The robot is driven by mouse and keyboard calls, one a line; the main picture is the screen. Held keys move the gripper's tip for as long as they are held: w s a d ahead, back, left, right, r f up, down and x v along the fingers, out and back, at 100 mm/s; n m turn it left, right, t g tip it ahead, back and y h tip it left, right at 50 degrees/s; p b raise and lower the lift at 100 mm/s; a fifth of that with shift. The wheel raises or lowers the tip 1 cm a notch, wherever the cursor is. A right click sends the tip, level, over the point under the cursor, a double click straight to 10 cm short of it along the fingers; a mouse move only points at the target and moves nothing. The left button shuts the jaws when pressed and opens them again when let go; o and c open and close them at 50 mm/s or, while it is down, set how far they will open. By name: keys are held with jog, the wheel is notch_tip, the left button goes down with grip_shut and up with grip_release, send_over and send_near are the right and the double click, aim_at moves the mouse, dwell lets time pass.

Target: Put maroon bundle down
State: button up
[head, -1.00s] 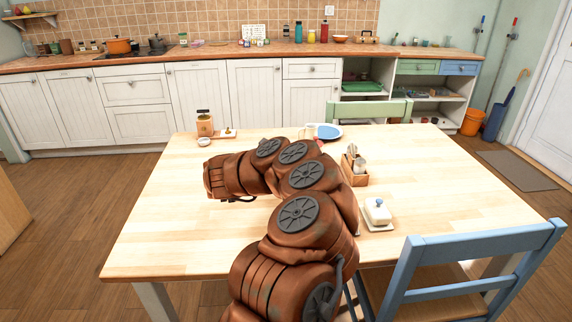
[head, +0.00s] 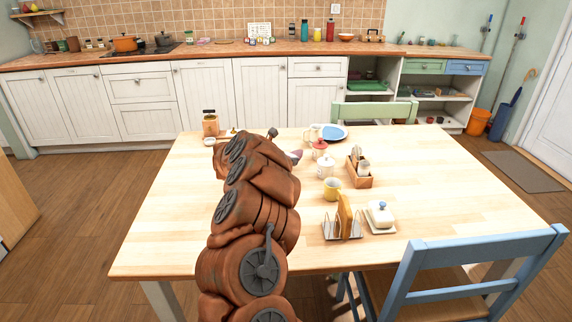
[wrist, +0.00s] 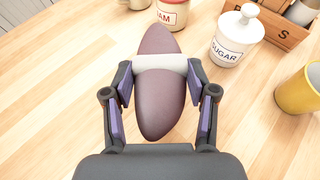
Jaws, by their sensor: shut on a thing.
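The maroon bundle (wrist: 160,105) is a pointed, spindle-shaped roll with a pale band around its middle. My gripper (wrist: 159,72) is shut on it, with one finger on each side at the band. In the head view a small part of the bundle (head: 296,156) shows past my arm, over the wooden table (head: 190,240). My arm hides the gripper there. I cannot tell whether the bundle touches the tabletop.
The red-lidded jam jar (head: 320,148), sugar jar (head: 326,165) and yellow mug (head: 333,189) stand right of the bundle. Further right are a wooden caddy (head: 359,180), toast rack (head: 342,229) and butter dish (head: 380,216). The tabletop left of my arm is mostly clear.

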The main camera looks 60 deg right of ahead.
jog(key=shift+w+d+f, duration=0.15)
jog(key=shift+w+d, duration=0.15)
jog(key=shift+d, duration=0.15)
jog(key=shift+f+p, duration=0.4)
jog(key=shift+f, duration=1.25)
jog(key=shift+f+b, duration=0.15)
jog(key=shift+b, duration=0.2)
jog(key=o, duration=1.2)
jog(key=shift+c, duration=0.2)
jog(key=shift+a+r+p, duration=0.1)
jog(key=shift+r+p, duration=0.15)
jog(key=shift+p, duration=0.1)
jog(key=shift+b+v, duration=1.1)
jog(key=shift+v, duration=4.85)
